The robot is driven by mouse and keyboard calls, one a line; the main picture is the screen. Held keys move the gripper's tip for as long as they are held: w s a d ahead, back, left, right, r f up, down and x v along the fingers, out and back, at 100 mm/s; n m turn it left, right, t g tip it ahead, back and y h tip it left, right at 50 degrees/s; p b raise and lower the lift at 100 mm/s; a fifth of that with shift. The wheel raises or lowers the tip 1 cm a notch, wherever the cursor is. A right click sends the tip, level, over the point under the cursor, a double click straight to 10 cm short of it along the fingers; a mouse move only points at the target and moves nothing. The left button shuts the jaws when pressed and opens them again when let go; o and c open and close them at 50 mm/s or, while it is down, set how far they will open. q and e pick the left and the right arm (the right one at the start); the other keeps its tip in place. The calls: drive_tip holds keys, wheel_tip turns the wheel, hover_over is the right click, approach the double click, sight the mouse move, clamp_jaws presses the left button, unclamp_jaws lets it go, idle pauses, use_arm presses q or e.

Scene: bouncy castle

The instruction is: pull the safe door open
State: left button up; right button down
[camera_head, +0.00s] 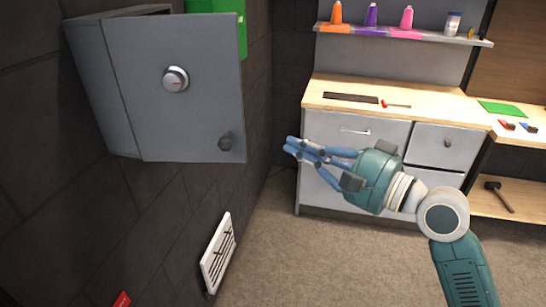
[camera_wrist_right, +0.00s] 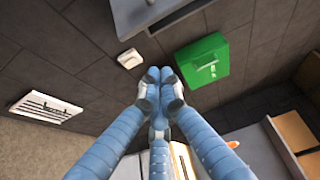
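The grey safe (camera_head: 88,60) is mounted on the dark wall at the left of the head view. A grey part of the safe (camera_wrist_right: 150,12) shows at the top there. My left gripper is out of view.
A green box (camera_wrist_right: 203,60) and a small white box (camera_wrist_right: 130,58) are on the wall. A white vent (camera_head: 218,252) sits low on the wall. A workbench with drawers (camera_head: 355,132) stands behind my right arm. The carpet (camera_head: 330,265) in front is clear.

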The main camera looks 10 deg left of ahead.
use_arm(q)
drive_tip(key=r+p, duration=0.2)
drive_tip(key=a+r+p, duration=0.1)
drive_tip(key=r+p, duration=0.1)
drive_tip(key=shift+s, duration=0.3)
use_arm(e)
drive_tip(key=a, duration=0.8)
drive_tip(key=shift+w+a, duration=0.15)
drive_tip(key=shift+w, duration=0.15)
drive_tip(key=shift+r, duration=0.1)
